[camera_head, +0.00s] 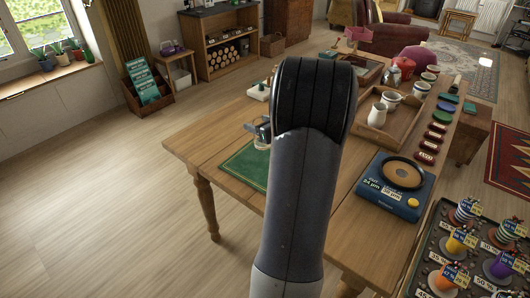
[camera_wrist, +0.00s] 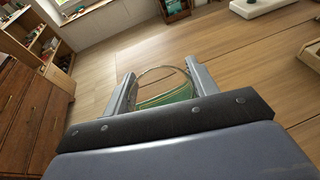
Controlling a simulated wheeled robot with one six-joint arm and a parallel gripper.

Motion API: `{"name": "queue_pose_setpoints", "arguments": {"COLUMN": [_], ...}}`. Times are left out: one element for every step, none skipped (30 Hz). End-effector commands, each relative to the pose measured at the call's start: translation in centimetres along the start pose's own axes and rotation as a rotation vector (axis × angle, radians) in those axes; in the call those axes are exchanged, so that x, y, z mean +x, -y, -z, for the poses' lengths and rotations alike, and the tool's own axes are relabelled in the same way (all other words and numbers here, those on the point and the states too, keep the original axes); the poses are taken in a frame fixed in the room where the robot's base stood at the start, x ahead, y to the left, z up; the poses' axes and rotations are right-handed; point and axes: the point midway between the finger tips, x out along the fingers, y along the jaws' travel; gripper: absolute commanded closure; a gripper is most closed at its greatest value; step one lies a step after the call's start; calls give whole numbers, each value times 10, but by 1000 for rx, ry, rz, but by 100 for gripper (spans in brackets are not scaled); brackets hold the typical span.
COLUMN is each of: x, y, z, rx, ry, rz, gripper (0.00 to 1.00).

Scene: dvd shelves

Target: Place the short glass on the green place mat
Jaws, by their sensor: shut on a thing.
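The green place mat (camera_head: 243,166) lies on the near left part of the wooden table, partly hidden by my arm in the head view. My gripper (camera_wrist: 164,88) is shut on the short glass (camera_wrist: 165,72), a clear round glass between its two fingers. Green shows through the glass in the wrist view. In the head view the glass (camera_head: 263,139) shows only in part beside my arm, at the mat's far edge. I cannot tell whether its base touches the mat or hangs above it.
A tray (camera_head: 372,133) with white jugs stands on the table's right side, with a blue scale (camera_head: 396,205) nearer. A white object (camera_head: 257,91) lies beyond the mat. The table's left part (camera_head: 205,135) is bare.

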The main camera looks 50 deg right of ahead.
Motion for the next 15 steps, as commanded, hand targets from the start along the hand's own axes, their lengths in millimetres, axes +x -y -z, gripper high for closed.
{"name": "queue_pose_setpoints", "arguments": {"x": [-4,-5,-5,-4,-3,0,2,4,6,8,9,10,11,12,12], "y": [5,7,8,9,9,9,9,9,9,9,9,9,9,9,9], "z": [-3,-2,1,5,11,19,25,31,38,42,47,51,53,55,57], "rx": [2,4,5,6,7,9,8,8,9,7,8,6,6,6,5], "ry": [1,1,0,0,-1,-2,-2,-2,-2,-1,-1,0,1,1,1], "rz": [6,8,10,10,10,11,11,10,10,10,10,10,10,10,10], "gripper": [75,75,75,75,75,75,75,75,75,75,75,75,75,75,75]}}
